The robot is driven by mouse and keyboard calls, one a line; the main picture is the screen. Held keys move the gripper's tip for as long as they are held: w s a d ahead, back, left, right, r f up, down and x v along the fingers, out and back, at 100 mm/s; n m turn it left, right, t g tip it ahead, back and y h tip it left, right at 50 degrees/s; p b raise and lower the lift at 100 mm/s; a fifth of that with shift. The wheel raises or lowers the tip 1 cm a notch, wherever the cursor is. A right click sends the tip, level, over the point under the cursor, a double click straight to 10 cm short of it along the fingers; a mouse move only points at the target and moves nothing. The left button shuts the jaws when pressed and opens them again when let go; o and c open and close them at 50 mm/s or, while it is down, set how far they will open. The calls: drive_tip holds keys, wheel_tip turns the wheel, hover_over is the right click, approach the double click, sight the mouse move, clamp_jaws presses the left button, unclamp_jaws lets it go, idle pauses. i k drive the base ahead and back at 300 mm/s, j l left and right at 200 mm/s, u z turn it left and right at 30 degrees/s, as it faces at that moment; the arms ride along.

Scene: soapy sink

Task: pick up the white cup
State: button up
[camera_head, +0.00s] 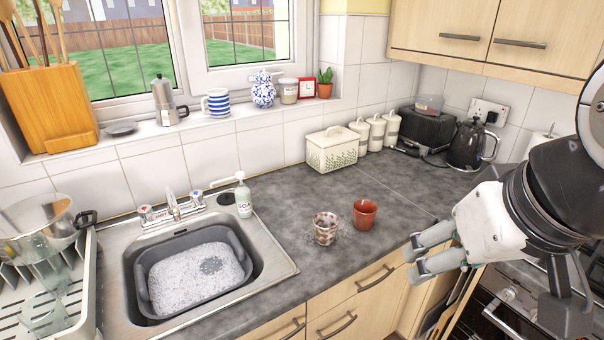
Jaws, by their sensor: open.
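A whitish cup (326,227) with brown patches stands on the dark grey counter, right of the sink. A red-brown cup (365,214) stands close by, to its right and a little farther back. My gripper (411,263) is at the right, over the counter's front edge. Its two fingers point left, are apart, and hold nothing. It is to the right of both cups and not touching them. Both cups are in plain view.
A sink (281,270) with a grey basin of suds (240,246) lies to the left. A soap bottle (243,196) stands behind it. A bread bin (333,150), canisters (376,132) and a black kettle (470,145) line the back. Counter around the cups is clear.

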sight(326, 224)
drive_tip(key=i+z, duration=0.7)
